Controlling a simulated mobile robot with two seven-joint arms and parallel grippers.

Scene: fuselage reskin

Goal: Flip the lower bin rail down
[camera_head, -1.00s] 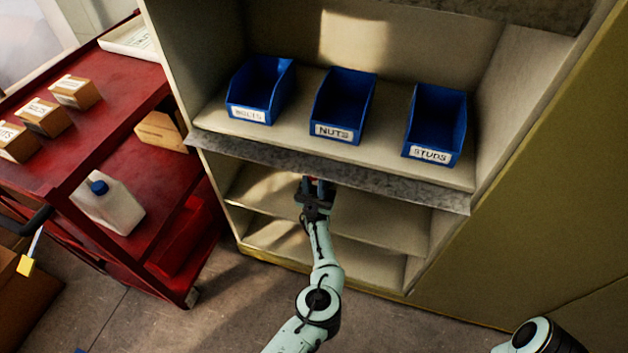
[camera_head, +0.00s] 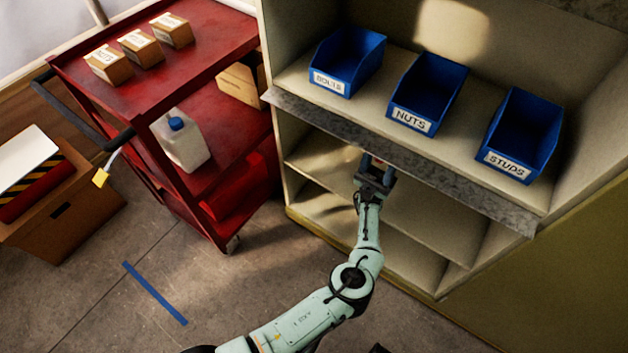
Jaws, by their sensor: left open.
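The lower bin rail (camera_head: 448,182) is a grey, mottled metal strip along the front edge of the shelf with the blue bins. It slants outward and downward from the shelf edge and stands below the bins' fronts. My left gripper (camera_head: 374,160) is open and empty, just under the rail left of its middle, in front of the lower shelf opening. I cannot tell whether its fingers touch the rail.
Blue bins labelled bolts (camera_head: 342,85), nuts (camera_head: 408,120) and studs (camera_head: 507,165) stand on the shelf. A red cart (camera_head: 240,135) with boxes and a white jug (camera_head: 182,145) is left of the cabinet. A cardboard box (camera_head: 62,222) stands farther left. The floor between is open.

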